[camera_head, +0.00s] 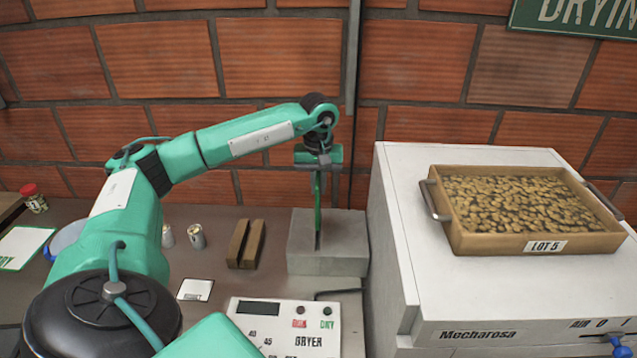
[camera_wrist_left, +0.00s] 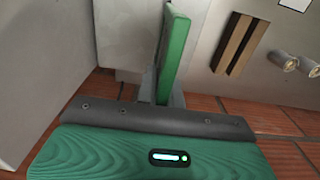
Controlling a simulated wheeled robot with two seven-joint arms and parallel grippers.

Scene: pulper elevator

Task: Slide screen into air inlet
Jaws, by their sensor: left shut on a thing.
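My left gripper (camera_head: 319,168) points down and is shut on a thin green screen (camera_head: 318,205). The screen hangs upright, edge-on to the head camera. Its lower end is at a dark slot in a grey block (camera_head: 345,250); I cannot tell how deep it sits there. In the left wrist view the screen (camera_wrist_left: 173,55) stretches away from my left gripper (camera_wrist_left: 160,95). To the right stands the white dryer (camera_head: 393,225), lettered "Mecharosa", with "AIR" at its front right. I cannot make out an air inlet opening. My right gripper is not in view.
Two wooden bars (camera_head: 246,243) and small cans (camera_head: 197,237) lie left of the block. A dryer control panel (camera_head: 290,325) is in front. A brick wall (camera_head: 270,55) closes the back.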

